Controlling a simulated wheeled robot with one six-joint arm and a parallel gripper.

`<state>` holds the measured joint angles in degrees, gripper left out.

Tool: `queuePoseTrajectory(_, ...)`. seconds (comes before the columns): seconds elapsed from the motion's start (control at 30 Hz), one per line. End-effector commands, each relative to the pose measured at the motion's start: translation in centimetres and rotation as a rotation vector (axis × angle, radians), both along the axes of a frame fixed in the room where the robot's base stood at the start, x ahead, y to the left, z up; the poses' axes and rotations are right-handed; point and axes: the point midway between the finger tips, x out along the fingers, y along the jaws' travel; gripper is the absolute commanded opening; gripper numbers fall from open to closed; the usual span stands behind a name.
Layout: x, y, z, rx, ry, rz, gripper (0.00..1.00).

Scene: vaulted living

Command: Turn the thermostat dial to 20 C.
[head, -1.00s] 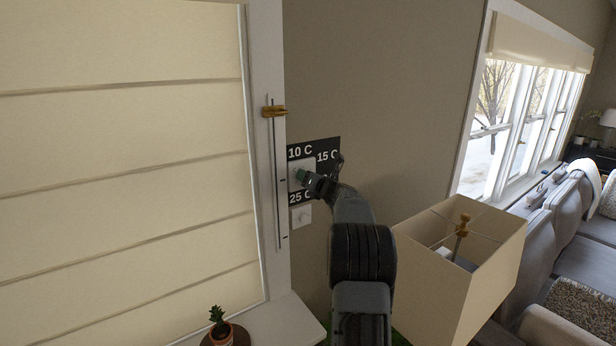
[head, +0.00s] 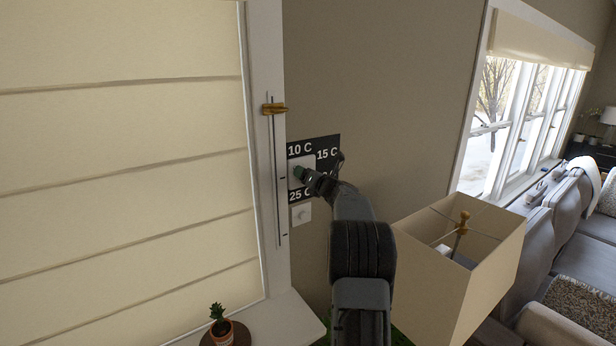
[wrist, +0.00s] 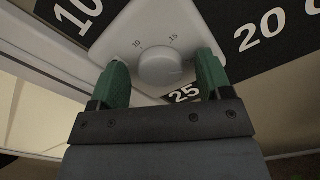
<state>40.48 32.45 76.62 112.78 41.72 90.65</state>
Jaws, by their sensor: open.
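The thermostat is a white plate (head: 294,161) on a black wall panel (head: 329,145) marked 10 C, 15 C and 25 C in the head view; my gripper hides part of it. In the wrist view the round white dial (wrist: 160,68) sits on the plate, with small 10 and 15 marks above it and a large 20 on the panel to the right. I cannot make out a pointer on the dial. My gripper (wrist: 162,70) is open, with one green finger on each side of the dial and gaps between. It also shows at the plate in the head view (head: 301,174).
A white wall switch (head: 301,214) is just below the panel. A window frame with a cord and brass cleat (head: 274,109) stands close left.

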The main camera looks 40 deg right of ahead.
Motion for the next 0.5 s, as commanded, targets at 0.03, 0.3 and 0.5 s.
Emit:
queuePoseTrajectory(0.03,0.0,0.0,0.0,0.0,0.0,0.0,0.72)
queuePoseTrajectory(0.3,-1.7,0.0,-0.2,-0.001,-0.002,-0.003,0.72)
queuePoseTrajectory(0.5,-5.7,0.2,-0.3,-0.002,-0.002,-0.003,0.72)
